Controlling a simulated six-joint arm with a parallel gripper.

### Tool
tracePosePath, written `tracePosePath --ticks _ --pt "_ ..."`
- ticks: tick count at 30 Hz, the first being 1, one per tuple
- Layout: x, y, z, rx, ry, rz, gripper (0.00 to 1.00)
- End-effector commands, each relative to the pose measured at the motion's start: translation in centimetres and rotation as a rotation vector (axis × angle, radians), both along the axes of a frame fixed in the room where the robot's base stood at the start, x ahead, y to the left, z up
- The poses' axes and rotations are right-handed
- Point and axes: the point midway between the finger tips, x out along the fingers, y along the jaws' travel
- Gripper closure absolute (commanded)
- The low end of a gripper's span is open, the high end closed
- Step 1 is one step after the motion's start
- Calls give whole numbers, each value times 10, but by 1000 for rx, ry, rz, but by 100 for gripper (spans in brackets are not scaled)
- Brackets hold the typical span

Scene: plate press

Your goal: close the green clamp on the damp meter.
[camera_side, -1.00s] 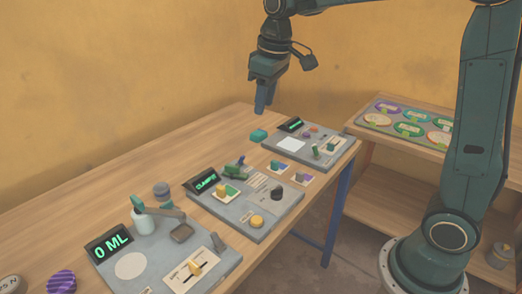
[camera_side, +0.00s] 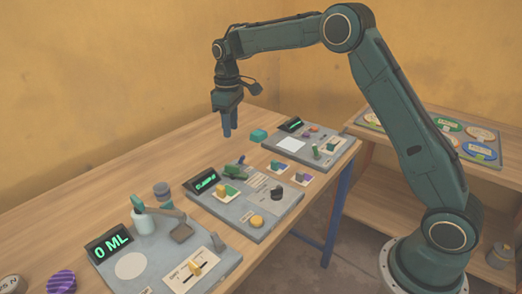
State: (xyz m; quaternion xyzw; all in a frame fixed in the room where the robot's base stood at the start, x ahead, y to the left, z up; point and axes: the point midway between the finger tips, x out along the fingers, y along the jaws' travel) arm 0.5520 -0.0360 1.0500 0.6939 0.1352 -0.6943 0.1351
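The damp meter (camera_side: 250,222) is the grey middle panel on the table, with a tilted dark display whose green text is too small to read surely. The green clamp (camera_side: 235,172) is at the panel's back edge, right of the display. A small dark part rises above it; whether its jaws are open or shut is too small to tell. My gripper (camera_side: 227,134) points down above and behind the clamp, apart from it. Its fingers look close together, and nothing shows between them, but their gap cannot be judged.
A panel reading 0 ML (camera_side: 130,266) with a white cup (camera_side: 144,223) and hinged arm stands in front. Another grey panel (camera_side: 314,146) and a teal block (camera_side: 258,136) are behind. A shelf with oval pieces is at right.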

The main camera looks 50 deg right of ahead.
Motion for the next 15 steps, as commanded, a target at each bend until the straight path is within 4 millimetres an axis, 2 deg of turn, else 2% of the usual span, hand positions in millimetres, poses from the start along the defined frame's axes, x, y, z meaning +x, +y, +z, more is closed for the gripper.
tracePosePath --ticks 8,15 --pt "0 0 -5 0 1 0 65" --pt "-1 0 -27 0 2 -1 65"
